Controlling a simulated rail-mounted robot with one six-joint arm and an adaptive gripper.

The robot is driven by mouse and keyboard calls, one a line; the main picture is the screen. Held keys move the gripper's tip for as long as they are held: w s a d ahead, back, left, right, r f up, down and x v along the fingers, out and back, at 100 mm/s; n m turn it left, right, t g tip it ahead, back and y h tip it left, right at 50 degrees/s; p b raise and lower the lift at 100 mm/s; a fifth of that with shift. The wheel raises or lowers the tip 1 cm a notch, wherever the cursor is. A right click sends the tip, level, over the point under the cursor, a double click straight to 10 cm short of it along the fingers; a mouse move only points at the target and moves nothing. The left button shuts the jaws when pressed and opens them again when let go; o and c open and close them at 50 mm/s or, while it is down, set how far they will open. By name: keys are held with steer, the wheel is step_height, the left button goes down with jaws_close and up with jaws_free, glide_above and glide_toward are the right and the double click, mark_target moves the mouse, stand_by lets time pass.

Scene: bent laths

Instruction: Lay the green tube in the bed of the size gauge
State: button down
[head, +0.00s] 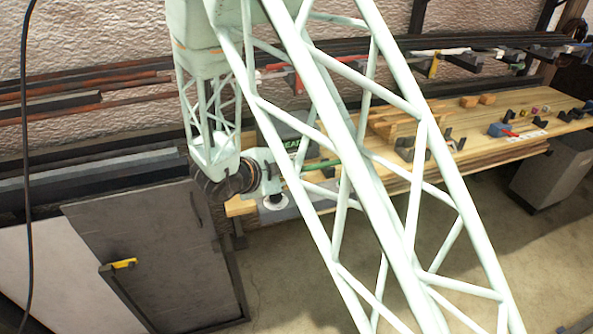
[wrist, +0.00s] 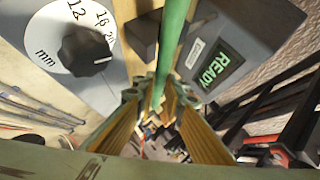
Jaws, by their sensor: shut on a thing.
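The green tube (wrist: 175,30) runs from the top middle of the wrist view down between my fingers. My gripper (wrist: 155,95) is shut on it. In the head view, the tube (head: 322,163) sticks out to the right of my gripper (head: 277,172), partly behind my arm's lattice. The size gauge shows in the wrist view as a grey body with a white mm dial (wrist: 82,40) at left and a box with a green READY display (wrist: 217,67) at right. A dark block (wrist: 145,32) stands between them, beside the tube. I cannot tell whether the tube touches the bed.
The wooden bench (head: 480,150) extends to the right with dark holders, wooden blocks (head: 478,100) and a blue tool (head: 500,130). Racks of long stock (head: 110,95) line the wall. A grey cabinet (head: 555,170) stands under the bench's right end.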

steer(key=shift+f, duration=0.1)
steer(key=c, duration=2.7)
jaws_free()
steer(key=shift+r, duration=0.25)
steer(key=shift+p+v, duration=1.3)
steer(key=shift+v, duration=4.7)
